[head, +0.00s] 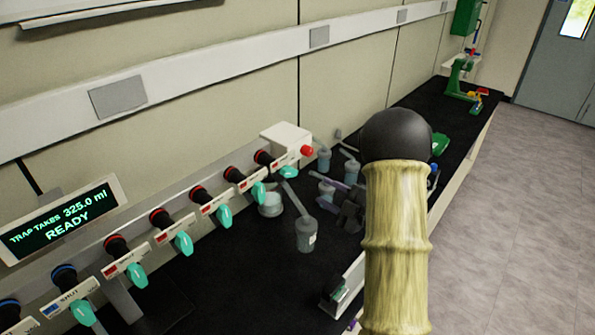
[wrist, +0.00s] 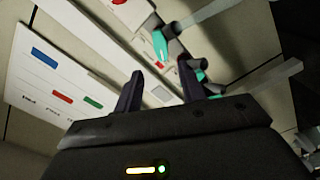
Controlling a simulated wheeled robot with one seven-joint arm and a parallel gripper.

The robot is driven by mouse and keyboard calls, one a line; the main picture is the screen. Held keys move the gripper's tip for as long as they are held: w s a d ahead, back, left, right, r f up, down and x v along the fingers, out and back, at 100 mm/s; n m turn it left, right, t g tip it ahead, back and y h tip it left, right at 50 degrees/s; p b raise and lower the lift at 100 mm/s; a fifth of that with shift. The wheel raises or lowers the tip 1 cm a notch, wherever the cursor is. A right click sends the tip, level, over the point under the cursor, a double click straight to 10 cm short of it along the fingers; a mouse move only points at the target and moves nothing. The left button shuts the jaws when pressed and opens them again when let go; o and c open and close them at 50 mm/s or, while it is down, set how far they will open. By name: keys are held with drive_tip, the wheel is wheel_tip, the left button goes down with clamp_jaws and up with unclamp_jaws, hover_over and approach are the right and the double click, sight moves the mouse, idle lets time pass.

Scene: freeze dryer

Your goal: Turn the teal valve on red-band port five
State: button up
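Several red-band ports with teal valves line the rail. The nearest red-band valve (head: 138,275) and the middle one (head: 224,216) hang down. The farthest valve (head: 289,172), by the white box, lies more sideways. Port numbers are not readable, so I cannot tell which is five. My gripper (head: 350,210) is dark, above the bench, right of the rail and apart from the valves, partly hidden behind my arm. In the wrist view my gripper (wrist: 160,66) has its fingers apart with nothing held. A teal valve (wrist: 160,46) shows beyond the fingertips, another teal piece (wrist: 201,75) by the right finger.
Blue-band ports (head: 64,276) are at the near left, below a display (head: 62,220) reading "TRAP TAKES 325.0 ml READY". A grey flask (head: 306,236) and several others stand on the black bench near my gripper. A white box with a red button (head: 307,150) ends the rail.

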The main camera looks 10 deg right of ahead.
sight(292, 174)
drive_tip(key=p+x, duration=0.4)
drive_tip(key=x, duration=0.6)
drive_tip(key=shift+w+r, duration=0.1)
drive_tip(key=shift+w+a+p, duration=0.3)
drive_tip(key=shift+w+p, duration=0.05)
drive_tip(key=shift+c, duration=0.2)
clamp_jaws()
